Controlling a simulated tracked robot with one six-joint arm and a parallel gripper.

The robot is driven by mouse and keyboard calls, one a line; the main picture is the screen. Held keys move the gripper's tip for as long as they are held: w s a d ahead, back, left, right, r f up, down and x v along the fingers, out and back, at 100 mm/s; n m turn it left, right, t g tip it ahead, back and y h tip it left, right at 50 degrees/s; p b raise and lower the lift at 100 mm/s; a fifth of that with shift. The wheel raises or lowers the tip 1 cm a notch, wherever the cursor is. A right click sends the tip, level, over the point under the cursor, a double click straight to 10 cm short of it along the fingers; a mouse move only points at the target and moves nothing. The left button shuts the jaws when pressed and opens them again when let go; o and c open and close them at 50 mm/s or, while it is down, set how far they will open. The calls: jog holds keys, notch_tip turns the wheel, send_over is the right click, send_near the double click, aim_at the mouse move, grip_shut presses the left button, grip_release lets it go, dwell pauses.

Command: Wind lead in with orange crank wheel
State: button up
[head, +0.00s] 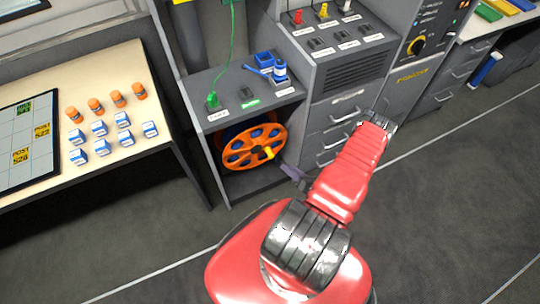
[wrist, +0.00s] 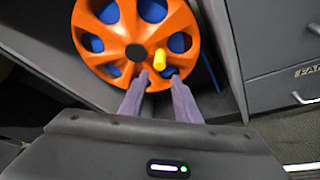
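The orange crank wheel (head: 240,150) stands upright in the open bay under the grey worktop. It fills the top of the wrist view (wrist: 88,30). Its yellow crank knob (head: 268,153) sticks out from the right side of the wheel's face; in the wrist view the knob (wrist: 160,59) is just beyond my fingertips. My gripper (wrist: 159,77) is open, its two fingers apart with nothing between them. In the head view my gripper (head: 285,170) is right of and slightly below the knob. Blue shows through the wheel's holes, seemingly lead wound behind it.
A green lead (head: 232,50) runs up from a green plug on the worktop (head: 225,80). Drawers (head: 335,125) stand close at right. A table (head: 100,70) with orange and blue-white pieces is at left. The floor (head: 440,190) is clear at right.

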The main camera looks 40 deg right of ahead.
aim_at(273, 156)
dwell(0.4)
jog(key=shift+x, duration=6.9)
grip_shut()
